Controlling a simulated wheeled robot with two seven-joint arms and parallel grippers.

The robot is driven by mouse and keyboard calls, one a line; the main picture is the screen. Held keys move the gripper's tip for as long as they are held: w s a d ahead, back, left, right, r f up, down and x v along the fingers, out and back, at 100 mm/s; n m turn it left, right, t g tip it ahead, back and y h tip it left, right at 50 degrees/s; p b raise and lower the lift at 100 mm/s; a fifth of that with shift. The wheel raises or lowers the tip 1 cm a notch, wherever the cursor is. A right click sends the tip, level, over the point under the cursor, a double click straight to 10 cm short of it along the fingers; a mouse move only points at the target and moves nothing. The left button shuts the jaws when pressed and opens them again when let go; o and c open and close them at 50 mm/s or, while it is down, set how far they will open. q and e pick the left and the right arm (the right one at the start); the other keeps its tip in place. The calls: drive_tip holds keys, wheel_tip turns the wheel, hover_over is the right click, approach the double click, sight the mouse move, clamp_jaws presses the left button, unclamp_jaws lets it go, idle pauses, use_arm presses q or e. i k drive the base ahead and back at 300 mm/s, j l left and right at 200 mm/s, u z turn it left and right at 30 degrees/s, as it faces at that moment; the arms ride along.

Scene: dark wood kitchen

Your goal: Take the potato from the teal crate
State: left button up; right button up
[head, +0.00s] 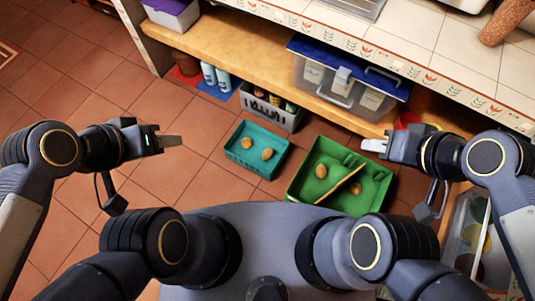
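The teal crate (245,164) stands on the tiled floor in the middle of the head view. Two brown, roundish potatoes lie apart inside it, one potato (246,143) at the left and another potato (267,154) at the right. My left gripper (178,141) is to the left of the teal crate, apart from it, with nothing seen in it. My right gripper (364,146) is to the right, above the far right part of the green crate. The fingers of both grippers show as merged pale shapes, so their opening is unclear.
A green crate (298,188) with brown roundish items and a slanted divider stands right of the teal one. A grey basket (285,120) with bottles stands behind. Floor (205,165) left of the teal crate is clear.

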sight(266, 154)
drive_tip(key=i+j+z, duration=0.2)
drive_tip(key=j, duration=0.2)
drive_tip(key=i+j+z, duration=0.25)
drive_tip(key=j+z, duration=0.25)
drive_tip(key=i+j+z, duration=0.25)
drive_tip(key=j, duration=0.2)
drive_tip(key=k, duration=0.05)
